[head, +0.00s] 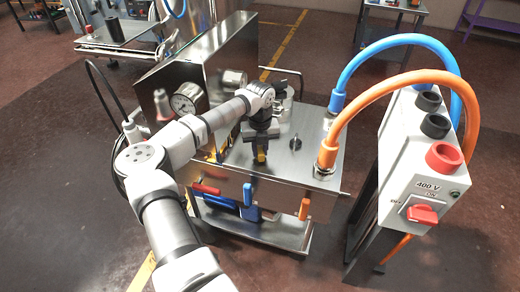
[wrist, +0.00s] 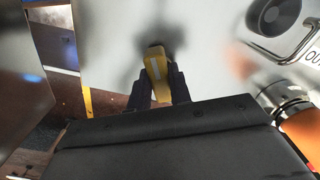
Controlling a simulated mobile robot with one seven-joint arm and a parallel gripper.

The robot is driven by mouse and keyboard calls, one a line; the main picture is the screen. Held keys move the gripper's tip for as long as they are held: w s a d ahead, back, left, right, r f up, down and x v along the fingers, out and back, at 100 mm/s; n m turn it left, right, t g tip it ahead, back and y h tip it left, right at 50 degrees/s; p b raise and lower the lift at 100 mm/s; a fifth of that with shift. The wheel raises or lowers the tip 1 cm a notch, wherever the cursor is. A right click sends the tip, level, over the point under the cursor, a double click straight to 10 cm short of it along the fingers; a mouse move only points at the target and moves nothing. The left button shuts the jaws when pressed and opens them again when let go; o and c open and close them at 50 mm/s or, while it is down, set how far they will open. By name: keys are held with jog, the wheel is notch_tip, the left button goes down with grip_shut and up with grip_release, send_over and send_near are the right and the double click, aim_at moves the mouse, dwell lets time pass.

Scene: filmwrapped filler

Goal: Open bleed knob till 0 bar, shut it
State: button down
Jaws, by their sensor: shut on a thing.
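My gripper (head: 261,157) reaches down to the top plate of the steel machine (head: 232,163). Its fingers are shut on a yellow knob (wrist: 157,70), which stands between them in the wrist view. Whether this is the bleed knob cannot be read from any label. A second gauge (head: 233,79) is farther back, beyond my forearm.
Blue (head: 405,42) and orange (head: 402,82) hoses arch from the plate to a grey 400 V box (head: 428,165) with a red switch (head: 422,214). Red, blue and orange handles (head: 304,209) line the machine's front. A small dark post (head: 295,144) stands right of my gripper.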

aim_at(260, 149)
jog(key=shift+n, duration=1.5)
jog(key=c, duration=1.3)
grip_release()
jog(key=shift+r, duration=0.15)
notch_tip(260, 149, up, 14)
jog(key=shift+f+b, duration=0.2)
jog(key=shift+b, duration=0.9)
